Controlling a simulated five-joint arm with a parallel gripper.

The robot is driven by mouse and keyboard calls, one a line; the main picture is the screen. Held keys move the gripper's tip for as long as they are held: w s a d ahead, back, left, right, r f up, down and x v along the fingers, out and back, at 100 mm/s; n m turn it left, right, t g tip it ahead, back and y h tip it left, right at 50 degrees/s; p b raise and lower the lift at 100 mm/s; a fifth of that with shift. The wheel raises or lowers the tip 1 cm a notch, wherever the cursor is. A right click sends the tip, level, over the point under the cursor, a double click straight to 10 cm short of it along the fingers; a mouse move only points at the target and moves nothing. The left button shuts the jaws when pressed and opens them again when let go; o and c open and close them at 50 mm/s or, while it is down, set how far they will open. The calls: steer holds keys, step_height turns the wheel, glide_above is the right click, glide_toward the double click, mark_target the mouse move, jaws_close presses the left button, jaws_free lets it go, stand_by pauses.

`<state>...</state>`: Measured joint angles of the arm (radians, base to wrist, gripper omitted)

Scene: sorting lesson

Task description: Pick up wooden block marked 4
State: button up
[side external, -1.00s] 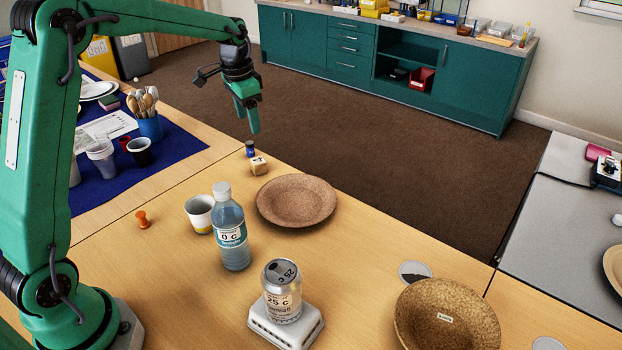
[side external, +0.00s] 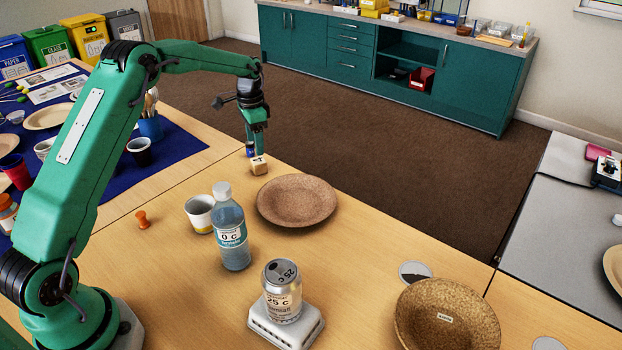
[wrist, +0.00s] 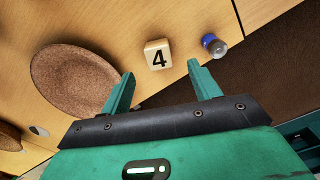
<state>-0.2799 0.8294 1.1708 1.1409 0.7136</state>
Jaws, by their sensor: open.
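The wooden block marked 4 (side external: 259,167) stands on the table behind the brown plate. In the wrist view the block (wrist: 157,54) shows its black 4 and lies ahead of the fingertips, between their lines. My gripper (side external: 257,146) is just above the block in the side view, fingers pointing down, partly in front of the small blue-capped bottle. In the wrist view my gripper (wrist: 162,73) is open, its two green fingers apart with nothing between them.
A small bottle with a blue cap (wrist: 214,45) stands close beside the block. The brown cork-like plate (side external: 297,201) is near on the other side. A water bottle (side external: 230,228), a cup (side external: 199,212), an orange peg (side external: 142,219) and a can (side external: 282,291) stand nearer. The table edge lies just beyond the block.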

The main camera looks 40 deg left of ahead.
mark_target(256, 160)
steer(key=shift+f, duration=1.15)
steer(key=shift+s+f, duration=0.2)
steer(key=shift+f, duration=2.4)
steer(key=c, duration=1.1)
